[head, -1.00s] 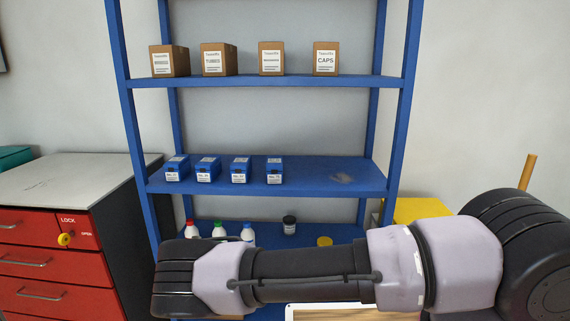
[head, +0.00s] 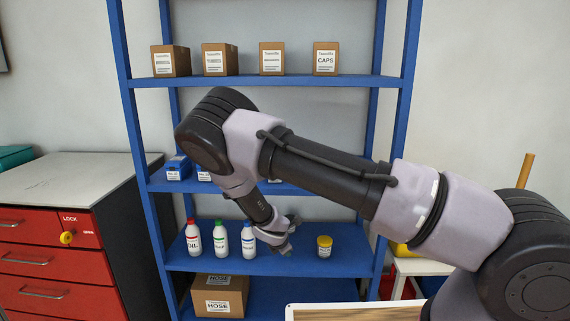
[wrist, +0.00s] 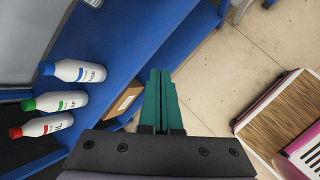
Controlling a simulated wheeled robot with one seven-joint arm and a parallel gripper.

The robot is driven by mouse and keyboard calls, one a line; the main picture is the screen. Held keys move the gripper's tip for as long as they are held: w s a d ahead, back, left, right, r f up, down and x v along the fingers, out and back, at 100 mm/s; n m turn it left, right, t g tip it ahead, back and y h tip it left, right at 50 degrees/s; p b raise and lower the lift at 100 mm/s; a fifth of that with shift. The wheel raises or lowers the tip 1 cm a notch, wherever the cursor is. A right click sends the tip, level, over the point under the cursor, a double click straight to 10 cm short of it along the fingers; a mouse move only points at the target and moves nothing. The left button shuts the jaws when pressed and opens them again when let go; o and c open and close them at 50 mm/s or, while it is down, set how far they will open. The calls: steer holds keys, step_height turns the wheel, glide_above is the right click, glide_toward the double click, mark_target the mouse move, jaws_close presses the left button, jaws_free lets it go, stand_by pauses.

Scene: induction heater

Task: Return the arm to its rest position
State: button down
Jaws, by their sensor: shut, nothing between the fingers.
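My arm crosses the head view from the lower right, its elbow raised in front of the blue shelf rack (head: 345,250). The forearm bends down to my gripper (head: 284,246), which hangs in front of the shelf with the bottles. In the wrist view the two teal fingers of my gripper (wrist: 160,76) lie together with nothing between them. My arm hides part of the middle shelf, including some blue bins.
Red-capped (head: 193,238), green-capped (head: 220,240) and blue-capped (head: 248,240) bottles and a yellow-lidded jar (head: 324,246) stand near my gripper. A hose carton (head: 220,296) sits below. A red drawer cabinet (head: 50,235) is left. Bare floor (wrist: 270,45) shows in the wrist view.

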steer(key=s+d+r+m+g+y, duration=0.1)
steer(key=d+r+m, duration=0.45)
steer(key=r, duration=0.65)
steer(key=s+d+r+m+g+y, duration=0.1)
steer(key=d+r+m, duration=0.4)
steer(key=r, duration=0.7)
steer(key=s+d+r+m+g+y, duration=0.1)
steer(key=s+d+r+m+y, duration=0.15)
steer(key=r+m, duration=0.7)
steer(key=s+d+r+m+t, duration=0.1)
steer(key=s+d+r+m, duration=0.3)
steer(key=s+r, duration=0.6)
steer(key=s+d+r+m+t, duration=0.2)
steer(key=s+d+r+m, duration=0.2)
steer(key=s+d+r, duration=0.3)
steer(key=s+r, duration=0.3)
steer(key=s, duration=0.1)
steer(key=shift+d+m+t, duration=0.15)
steer(key=shift+m+t, duration=0.15)
